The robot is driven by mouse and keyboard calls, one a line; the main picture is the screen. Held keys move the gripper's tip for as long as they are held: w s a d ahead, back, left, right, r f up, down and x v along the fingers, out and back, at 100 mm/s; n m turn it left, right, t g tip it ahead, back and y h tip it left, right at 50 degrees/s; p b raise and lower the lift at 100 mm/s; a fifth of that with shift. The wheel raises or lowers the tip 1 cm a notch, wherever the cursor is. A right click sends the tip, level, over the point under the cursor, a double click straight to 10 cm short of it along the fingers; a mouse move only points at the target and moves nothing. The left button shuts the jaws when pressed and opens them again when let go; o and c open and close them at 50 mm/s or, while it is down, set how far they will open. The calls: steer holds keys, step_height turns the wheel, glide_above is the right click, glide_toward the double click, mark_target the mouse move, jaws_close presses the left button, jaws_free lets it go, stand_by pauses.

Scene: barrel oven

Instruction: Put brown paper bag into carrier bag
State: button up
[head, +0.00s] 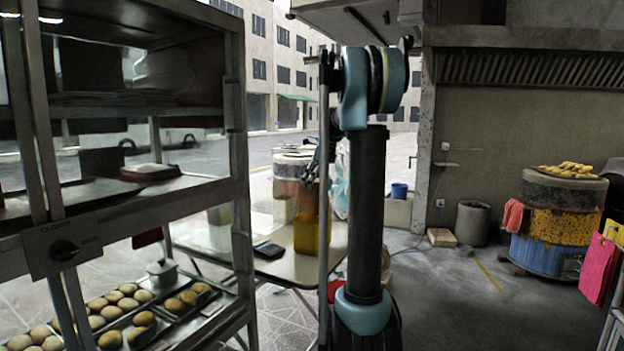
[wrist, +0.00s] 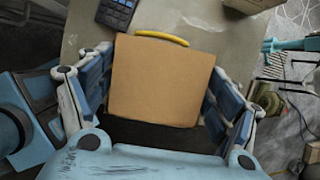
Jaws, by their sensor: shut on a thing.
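The brown paper bag (wrist: 160,82) fills the middle of the wrist view, with its flat tan top facing the camera. My gripper (wrist: 158,70) is shut on it, with a blue finger on each side. In the head view my gripper (head: 310,172) is above the table, and the paper bag (head: 307,205) shows below it, partly hidden by my arm. A yellow carrier bag (head: 311,240) stands on the table directly under the paper bag. Its yellow edge (wrist: 161,38) shows past the paper bag in the wrist view. I cannot tell how far the paper bag is inside it.
The table (head: 285,265) also holds a dark calculator-like device (head: 268,250), left of the carrier bag. A metal-framed glass display case (head: 240,180) with buns stands close on the left. A barrel oven (head: 556,225) stands at right. The floor between is mostly clear.

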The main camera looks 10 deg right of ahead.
mark_target(322, 181)
steer(key=shift+f, duration=4.5)
steer(key=o, duration=1.2)
steer(key=shift+r, duration=0.1)
steer(key=v, duration=1.1)
steer(key=shift+s+d+r, duration=0.15)
steer(key=shift+d+r, duration=0.05)
steer(key=shift+r, duration=0.05)
